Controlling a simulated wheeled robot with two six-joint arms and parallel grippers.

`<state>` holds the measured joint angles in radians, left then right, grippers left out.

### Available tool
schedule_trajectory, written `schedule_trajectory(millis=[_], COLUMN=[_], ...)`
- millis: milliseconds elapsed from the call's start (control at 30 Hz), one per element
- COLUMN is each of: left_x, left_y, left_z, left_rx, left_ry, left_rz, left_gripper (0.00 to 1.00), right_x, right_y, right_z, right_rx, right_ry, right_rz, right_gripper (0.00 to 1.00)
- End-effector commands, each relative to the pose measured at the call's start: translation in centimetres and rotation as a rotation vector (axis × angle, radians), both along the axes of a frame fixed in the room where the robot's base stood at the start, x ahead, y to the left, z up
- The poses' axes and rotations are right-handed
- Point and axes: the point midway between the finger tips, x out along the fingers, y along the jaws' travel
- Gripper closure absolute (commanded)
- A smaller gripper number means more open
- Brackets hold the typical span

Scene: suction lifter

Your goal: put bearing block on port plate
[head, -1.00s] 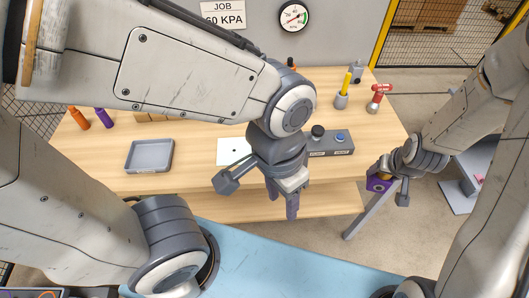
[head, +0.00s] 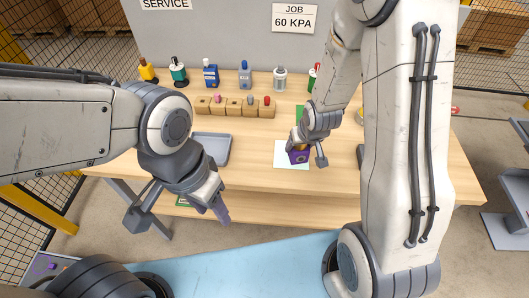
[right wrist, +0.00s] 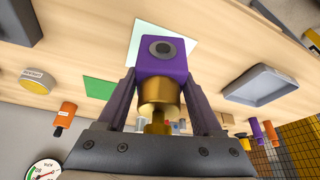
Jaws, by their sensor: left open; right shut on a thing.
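The bearing block (head: 299,156) is purple, with a dark round bore and a brass cylinder on it; it also shows in the right wrist view (right wrist: 176,68). My right gripper (head: 306,154) is shut on it, one finger on each side. A flat white square (head: 281,161), apparently the port plate, lies on the table. In the head view the block overlaps this plate; I cannot tell whether they touch. In the right wrist view the white plate (right wrist: 136,44) shows partly behind the block. My left gripper (head: 180,214) is open and empty near the table's front edge.
A grey tray (head: 222,150) lies left of the plate. A wooden rack (head: 235,109) with small coloured pieces stands behind it, and several bottles line the back. A green sheet (right wrist: 103,87) lies near the plate. My right arm hides the table's right part.

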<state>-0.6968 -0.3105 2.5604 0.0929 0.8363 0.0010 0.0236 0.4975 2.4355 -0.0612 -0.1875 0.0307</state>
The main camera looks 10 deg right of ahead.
Motion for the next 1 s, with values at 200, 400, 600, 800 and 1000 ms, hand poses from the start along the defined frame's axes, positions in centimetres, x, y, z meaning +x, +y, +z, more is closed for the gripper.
schedule_trajectory(millis=[200, 400, 600, 800, 1000], left_x=[0.0, 0.0, 0.0, 0.0, 0.0], left_y=[0.0, 0.0, 0.0, 0.0, 0.0], left_z=[3.0, 4.9, 5.5, 3.5, 1.4], left_rx=[0.0, 0.0, 0.0, 0.0, 0.0], left_ry=[0.0, 0.0, 0.0, 0.0, 0.0], left_rz=[-0.001, -0.001, -0.001, 0.001, 0.001], left_gripper=[0.5, 0.5, 0.5, 0.5, 0.5], right_x=[0.4, -0.1, -0.7, 0.9, 3.8], right_y=[-4.7, -8.7, -10.4, -8.1, -4.4], right_z=[2.7, 4.2, 4.5, 2.2, -0.6], right_rx=[-0.003, -0.002, 0.0, 0.0, -0.001], right_ry=[-0.012, -0.008, 0.0, 0.003, 0.002], right_rz=[0.026, 0.067, 0.095, 0.109, 0.11], right_gripper=[0.99, 0.99, 0.99, 0.99, 0.99])
